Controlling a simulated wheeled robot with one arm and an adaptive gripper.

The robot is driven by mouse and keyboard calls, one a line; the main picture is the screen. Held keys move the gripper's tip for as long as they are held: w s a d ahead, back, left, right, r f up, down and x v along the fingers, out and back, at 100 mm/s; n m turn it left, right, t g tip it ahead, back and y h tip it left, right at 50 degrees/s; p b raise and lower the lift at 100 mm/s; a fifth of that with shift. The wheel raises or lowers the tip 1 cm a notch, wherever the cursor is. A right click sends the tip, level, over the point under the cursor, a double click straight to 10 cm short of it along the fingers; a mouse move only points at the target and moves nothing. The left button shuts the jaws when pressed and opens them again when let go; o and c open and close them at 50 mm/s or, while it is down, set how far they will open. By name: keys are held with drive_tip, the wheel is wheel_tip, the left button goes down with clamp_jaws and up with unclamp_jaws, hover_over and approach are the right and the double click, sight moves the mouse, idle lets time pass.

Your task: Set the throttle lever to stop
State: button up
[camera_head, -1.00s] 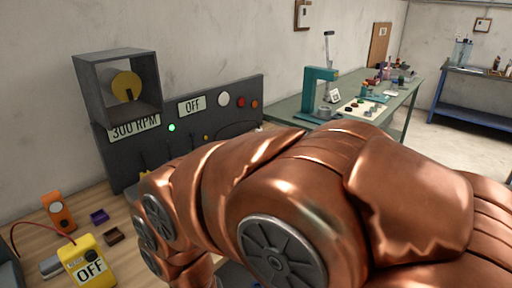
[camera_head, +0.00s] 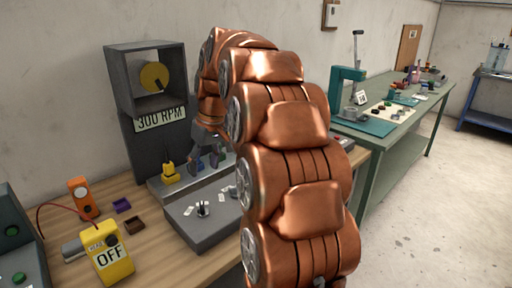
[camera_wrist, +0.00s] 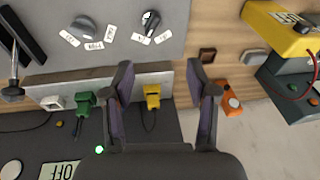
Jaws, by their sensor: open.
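In the wrist view a grey panel (camera_wrist: 215,20) carries two small levers. One lever (camera_wrist: 83,27) stands among three white labels, and the other (camera_wrist: 150,20) has two labels close by. The label words are too small to read, so I cannot tell which is the throttle lever. The two-label lever also shows in the head view (camera_head: 202,208). My gripper (camera_wrist: 160,76) is open and empty, its dark fingers apart above the strip with the plugs, clear of both levers. In the head view my arm hides part of the gripper and panel.
A yellow plug (camera_wrist: 152,97) lies between the fingers in the wrist view, with a green plug (camera_wrist: 85,103) beside it. A black-handled lever (camera_wrist: 13,92) stands at the left. A yellow OFF meter (camera_head: 108,252) and orange device (camera_head: 82,197) stand on the wooden bench.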

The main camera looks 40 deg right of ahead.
drive_tip(key=w+d+t+h+b, duration=0.1)
drive_tip(key=w+d, duration=0.1)
drive_tip(key=d, duration=1.1)
drive_tip(key=w+d+t+h+b, duration=0.1)
drive_tip(key=w+d, duration=0.2)
drive_tip(key=d, duration=1)
drive_tip(key=shift+p+x, duration=0.8)
drive_tip(key=shift+x, duration=2.9)
drive_tip(key=shift+s, duration=0.1)
clamp_jaws()
